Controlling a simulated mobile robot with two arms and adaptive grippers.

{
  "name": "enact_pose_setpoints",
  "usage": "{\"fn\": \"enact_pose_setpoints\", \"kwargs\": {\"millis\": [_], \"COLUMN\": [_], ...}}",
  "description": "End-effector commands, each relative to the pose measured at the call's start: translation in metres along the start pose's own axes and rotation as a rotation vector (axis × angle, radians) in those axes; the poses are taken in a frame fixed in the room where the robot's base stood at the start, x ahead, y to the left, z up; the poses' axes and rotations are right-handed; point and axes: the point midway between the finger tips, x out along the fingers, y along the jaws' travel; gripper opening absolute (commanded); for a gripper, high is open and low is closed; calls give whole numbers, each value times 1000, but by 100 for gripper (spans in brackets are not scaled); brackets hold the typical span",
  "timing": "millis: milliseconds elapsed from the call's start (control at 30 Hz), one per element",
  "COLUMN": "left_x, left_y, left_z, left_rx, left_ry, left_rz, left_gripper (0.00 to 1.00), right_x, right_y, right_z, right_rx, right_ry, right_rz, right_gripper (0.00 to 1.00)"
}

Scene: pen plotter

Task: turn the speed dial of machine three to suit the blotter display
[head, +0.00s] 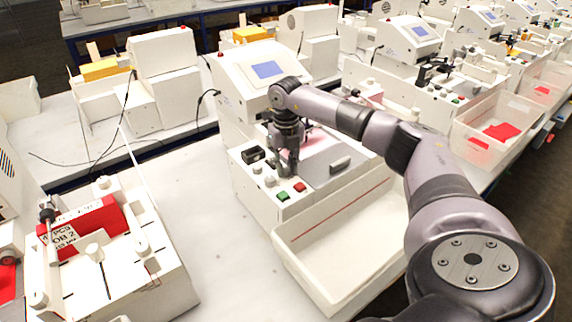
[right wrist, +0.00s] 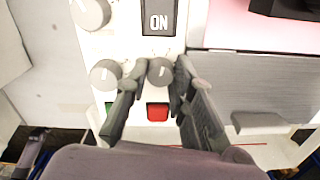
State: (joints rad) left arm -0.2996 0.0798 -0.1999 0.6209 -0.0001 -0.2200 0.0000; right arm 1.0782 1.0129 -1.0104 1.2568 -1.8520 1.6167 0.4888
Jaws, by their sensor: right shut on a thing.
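My right gripper (head: 288,172) reaches down to the control panel of the white machine (head: 235,165) in the middle of the head view. In the right wrist view its fingers (right wrist: 157,72) are shut on a grey round dial (right wrist: 160,71) with a pale mark. A second dial (right wrist: 105,73) sits just left of it, and a larger one (right wrist: 92,13) is further up. The machine's blue display (head: 268,69) is on its sloped top; its text is too small to read. I cannot tell the machine's number. My left gripper is not in view.
A black ON switch (right wrist: 158,18) is above the held dial; a red button (right wrist: 157,112) is below it. A green button (head: 282,196) is beside the red one. A white tray (head: 330,303) fronts the machine. Another machine with a red block (head: 98,220) stands left.

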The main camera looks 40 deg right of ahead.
Motion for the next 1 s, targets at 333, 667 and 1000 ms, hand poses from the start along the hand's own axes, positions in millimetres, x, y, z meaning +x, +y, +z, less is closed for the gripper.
{"fn": "enact_pose_setpoints", "kwargs": {"millis": [333, 667, 1000], "left_x": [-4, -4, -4], "left_y": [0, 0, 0], "left_z": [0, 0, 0], "left_rx": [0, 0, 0], "left_ry": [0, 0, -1], "left_rz": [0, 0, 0], "left_gripper": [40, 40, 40], "right_x": [-2, -2, -2], "right_y": [-1, -1, -1], "right_z": [1, 2, 2], "right_rx": [155, 184, 183], "right_ry": [-5, -6, -6], "right_rz": [0, 0, 1], "right_gripper": [0, 0, 30]}}
